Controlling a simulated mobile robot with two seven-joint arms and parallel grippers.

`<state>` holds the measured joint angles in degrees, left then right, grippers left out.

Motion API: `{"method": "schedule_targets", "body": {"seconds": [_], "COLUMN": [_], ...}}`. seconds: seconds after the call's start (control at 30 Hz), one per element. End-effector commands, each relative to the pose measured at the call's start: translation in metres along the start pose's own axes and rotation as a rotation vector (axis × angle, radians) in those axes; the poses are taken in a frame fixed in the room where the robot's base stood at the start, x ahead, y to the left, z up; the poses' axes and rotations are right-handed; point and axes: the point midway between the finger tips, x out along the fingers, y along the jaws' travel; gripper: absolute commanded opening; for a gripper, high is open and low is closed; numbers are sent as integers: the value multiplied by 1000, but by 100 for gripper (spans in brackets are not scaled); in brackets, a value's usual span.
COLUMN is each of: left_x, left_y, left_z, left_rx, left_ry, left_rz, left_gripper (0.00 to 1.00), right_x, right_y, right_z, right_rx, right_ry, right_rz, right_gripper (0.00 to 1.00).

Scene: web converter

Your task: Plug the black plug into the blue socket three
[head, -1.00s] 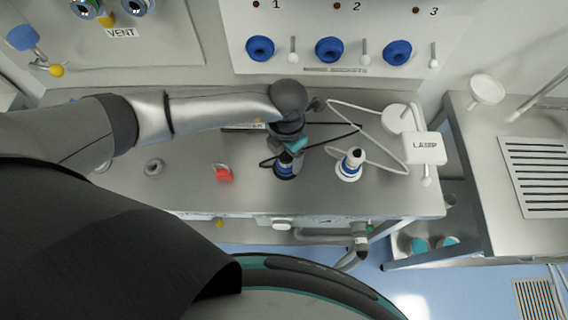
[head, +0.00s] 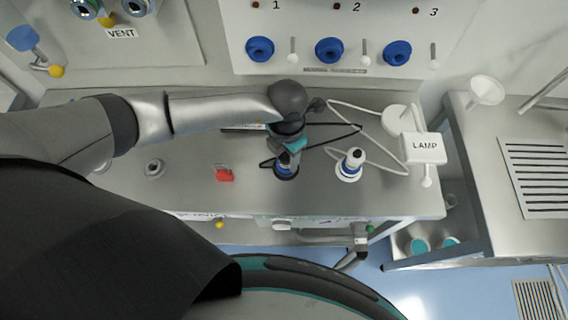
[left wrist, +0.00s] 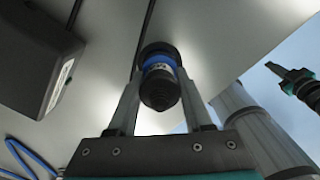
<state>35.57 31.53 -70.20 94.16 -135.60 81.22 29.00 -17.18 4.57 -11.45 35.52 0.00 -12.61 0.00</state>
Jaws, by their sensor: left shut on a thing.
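The black plug (head: 285,168) has a blue band and stands upright on the bench. My left gripper (head: 290,153) is above it with its fingers shut on it. In the left wrist view the plug (left wrist: 159,82) sits between the two fingers, its dark ringed end toward the camera. The blue socket three (head: 397,54) is on the wall panel, the rightmost of three blue sockets, below the number 3. A dark gripper with teal (left wrist: 298,82), apparently my right one, shows at the right edge of the left wrist view; its jaws are unclear.
A white plug (head: 350,163) stands to the right, its white cable running to the LAMP box (head: 423,148). A black cable loops behind the black plug. A red object (head: 223,174) lies on the bench (head: 190,195) at left. Small levers stand beside the sockets.

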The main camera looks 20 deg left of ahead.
Motion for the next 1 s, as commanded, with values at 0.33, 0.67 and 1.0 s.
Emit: {"method": "schedule_targets", "body": {"seconds": [0.33,0.67,1.0], "left_x": [-9,-26,-41], "left_y": [0,0,0], "left_z": [0,0,0], "left_rx": [0,0,0], "left_ry": [0,-1,-1], "left_rz": [1,1,1], "left_gripper": [0,0,0], "right_x": [-8,-22,-34], "right_y": [0,0,1], "right_z": [-1,-2,-4], "right_rx": [0,0,0], "right_ry": [1,1,1], "right_rz": [0,0,0], "right_gripper": [0,0,0]}}
